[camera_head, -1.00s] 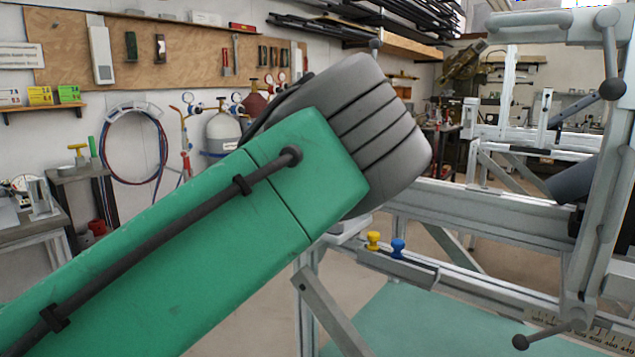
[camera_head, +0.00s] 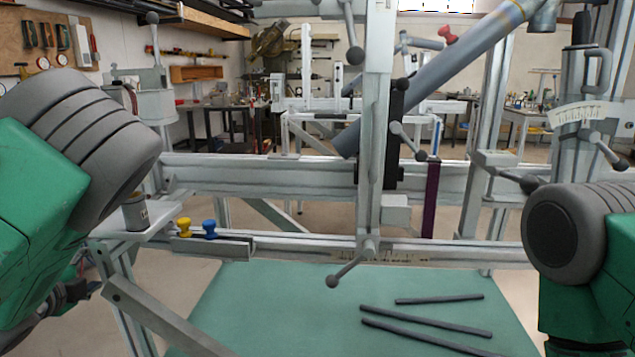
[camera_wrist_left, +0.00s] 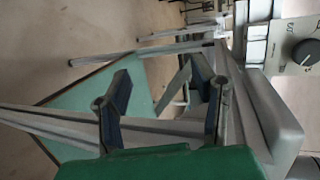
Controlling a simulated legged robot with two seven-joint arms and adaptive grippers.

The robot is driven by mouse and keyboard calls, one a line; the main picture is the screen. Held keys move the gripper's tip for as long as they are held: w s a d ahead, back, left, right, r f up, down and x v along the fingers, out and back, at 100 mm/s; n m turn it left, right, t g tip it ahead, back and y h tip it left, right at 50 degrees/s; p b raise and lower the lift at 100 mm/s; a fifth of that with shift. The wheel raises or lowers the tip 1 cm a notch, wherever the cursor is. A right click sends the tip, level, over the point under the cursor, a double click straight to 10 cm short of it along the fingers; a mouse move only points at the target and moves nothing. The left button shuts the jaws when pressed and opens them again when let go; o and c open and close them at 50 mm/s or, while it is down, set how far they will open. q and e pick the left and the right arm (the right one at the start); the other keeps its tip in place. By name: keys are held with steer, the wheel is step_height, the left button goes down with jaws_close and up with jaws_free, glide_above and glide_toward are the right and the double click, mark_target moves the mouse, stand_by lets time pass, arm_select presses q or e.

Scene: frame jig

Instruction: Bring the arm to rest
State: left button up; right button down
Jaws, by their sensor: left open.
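My left arm, green with a grey ribbed joint, fills the left edge of the head view. My left gripper (camera_head: 62,296) shows only in part there, low at the left edge below that joint. In the left wrist view its two dark fingers stand apart, and the gripper (camera_wrist_left: 160,68) is open with nothing between them. My right arm shows as a grey joint and green link at the right edge of the head view. Its gripper is out of sight.
The grey frame jig (camera_head: 285,172) spans the middle ahead. A yellow knob (camera_head: 183,227) and a blue knob (camera_head: 209,228) sit on its front rail. Several dark rods (camera_head: 440,299) lie on the green surface (camera_head: 275,300) below. A pale shelf with a small canister (camera_head: 135,213) is near my left arm.

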arm_select(q)
steer(key=s+d+f+n+g, duration=0.35)
steer(key=s+f+n, duration=0.25)
steer(key=s+f, duration=0.5)
steer(key=s+d+f+n+g, duration=0.2)
steer(key=s+f+n+g, duration=0.3)
steer(key=s+f, duration=0.65)
steer(key=s+d+f+n+g+h, duration=0.1)
steer(key=s+d+f+n+g, duration=0.2)
steer(key=s+d, duration=0.35)
steer(key=s+d+f+n+g+h, duration=0.1)
steer(key=s+d+f+n+g, duration=0.25)
steer(key=s, duration=0.55)
step_height(320, 180, up, 5)
steer(key=w+d+m+t+p, duration=0.1)
steer(key=d+p, duration=0.1)
steer(key=p, duration=0.2)
steer(key=shift+w+d+r, duration=0.15)
steer(key=shift+d+r, duration=0.05)
steer(key=shift+d, duration=0.05)
